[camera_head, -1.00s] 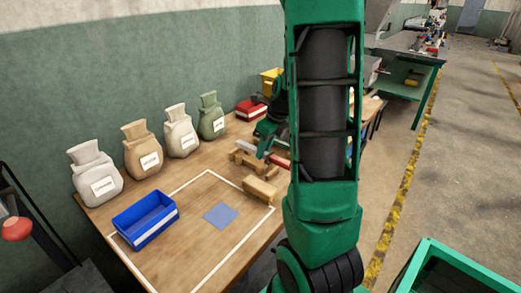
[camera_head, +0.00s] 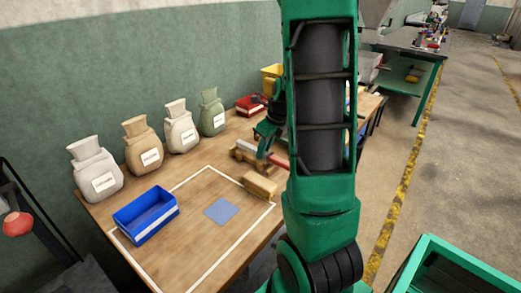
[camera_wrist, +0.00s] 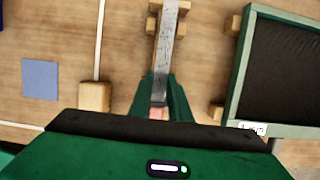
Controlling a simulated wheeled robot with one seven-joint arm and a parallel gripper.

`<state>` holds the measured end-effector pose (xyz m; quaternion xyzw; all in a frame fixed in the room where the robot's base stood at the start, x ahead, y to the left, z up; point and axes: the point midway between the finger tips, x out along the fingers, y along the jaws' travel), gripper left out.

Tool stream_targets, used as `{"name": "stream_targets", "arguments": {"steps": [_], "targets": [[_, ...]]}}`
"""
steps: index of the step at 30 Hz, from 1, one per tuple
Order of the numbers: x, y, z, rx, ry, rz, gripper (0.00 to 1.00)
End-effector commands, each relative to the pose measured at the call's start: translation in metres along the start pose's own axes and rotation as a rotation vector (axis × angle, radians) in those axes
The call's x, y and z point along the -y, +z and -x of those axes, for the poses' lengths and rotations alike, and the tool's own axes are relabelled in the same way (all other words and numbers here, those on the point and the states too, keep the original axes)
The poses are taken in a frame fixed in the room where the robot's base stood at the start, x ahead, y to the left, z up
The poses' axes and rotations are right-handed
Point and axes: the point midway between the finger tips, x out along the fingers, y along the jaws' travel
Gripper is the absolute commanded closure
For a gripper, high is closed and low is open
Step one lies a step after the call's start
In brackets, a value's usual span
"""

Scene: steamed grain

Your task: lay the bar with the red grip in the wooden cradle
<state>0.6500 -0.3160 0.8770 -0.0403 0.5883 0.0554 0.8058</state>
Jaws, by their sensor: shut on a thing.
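The bar shows in the wrist view as a long grey metal piece (camera_wrist: 168,40) with a dark collar and a reddish grip (camera_wrist: 158,113) close to my palm. My gripper (camera_wrist: 161,90) is shut on the bar near its grip end. The bar's far end passes over a light wooden piece (camera_wrist: 154,22), seemingly part of the wooden cradle. In the head view my gripper (camera_head: 266,142) is beside the wooden cradle (camera_head: 246,155), with the red grip (camera_head: 279,162) just right of it. I cannot tell whether the bar touches the cradle.
A wooden block (camera_head: 260,186) lies nearer on the table, by the white outline and blue square (camera_head: 221,211). A blue bin (camera_head: 146,214) stands at left, several sacks (camera_head: 143,148) along the wall. A green-framed dark panel (camera_wrist: 280,70) lies right in the wrist view.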

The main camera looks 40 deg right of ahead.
Motion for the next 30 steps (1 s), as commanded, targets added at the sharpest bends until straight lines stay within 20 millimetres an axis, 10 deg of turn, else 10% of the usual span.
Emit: {"name": "stream_targets", "arguments": {"steps": [10,13,30], "targets": [[0.0,-0.001,-0.004,0.001,0.0,0.0,1.0],[0.0,-0.001,-0.004,0.001,-0.001,0.0,0.62],[0.0,-0.001,0.014,0.002,0.0,0.001,0.61]]}}
